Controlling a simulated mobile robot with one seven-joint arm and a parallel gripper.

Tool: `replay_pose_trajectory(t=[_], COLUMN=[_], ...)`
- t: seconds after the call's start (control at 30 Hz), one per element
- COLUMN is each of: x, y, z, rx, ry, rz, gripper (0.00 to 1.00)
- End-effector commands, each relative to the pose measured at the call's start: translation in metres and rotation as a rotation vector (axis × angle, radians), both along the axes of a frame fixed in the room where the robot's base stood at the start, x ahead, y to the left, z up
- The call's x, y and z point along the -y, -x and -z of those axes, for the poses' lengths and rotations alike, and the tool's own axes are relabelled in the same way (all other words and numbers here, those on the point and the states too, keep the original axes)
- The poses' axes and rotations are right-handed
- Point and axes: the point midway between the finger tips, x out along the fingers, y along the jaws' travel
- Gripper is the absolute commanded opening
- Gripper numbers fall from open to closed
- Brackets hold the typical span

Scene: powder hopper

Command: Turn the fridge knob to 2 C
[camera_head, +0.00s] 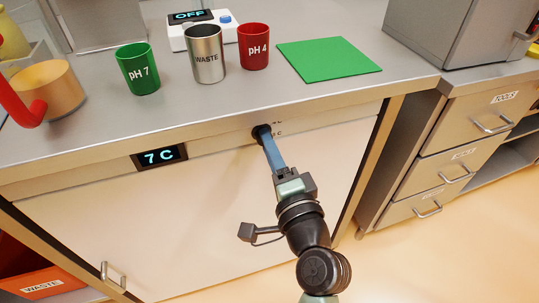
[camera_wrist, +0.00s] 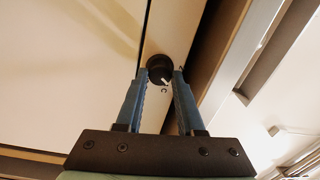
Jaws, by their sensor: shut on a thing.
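The fridge knob (camera_head: 261,131) is a small black dial on the fridge's front panel, under the bench edge. My gripper (camera_head: 266,141) reaches up to it, and its blue fingers cover much of it in the head view. In the wrist view, the knob (camera_wrist: 158,67) sits between the two fingertips (camera_wrist: 160,76), which are shut on its sides. A white pointer mark shows on the knob, towards the lower right there, near a letter C. The other scale labels are mostly hidden. The fridge display (camera_head: 160,156) reads 7 C.
On the bench stand a green pH 7 cup (camera_head: 138,69), a metal WASTE cup (camera_head: 205,54) and a red pH 4 cup (camera_head: 253,46). A green mat (camera_head: 328,60) lies right of them. A drawer unit (camera_head: 460,150) stands to the right. The floor before the fridge is clear.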

Motion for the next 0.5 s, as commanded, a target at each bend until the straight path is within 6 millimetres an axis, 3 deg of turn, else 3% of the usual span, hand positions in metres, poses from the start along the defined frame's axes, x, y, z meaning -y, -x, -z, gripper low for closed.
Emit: replay_pose_trajectory(t=[0.5], x=[0.0002], y=[-0.0001], z=[0.0027], rx=[0.141], ry=[0.432], rz=[0.0], gripper=[0.0])
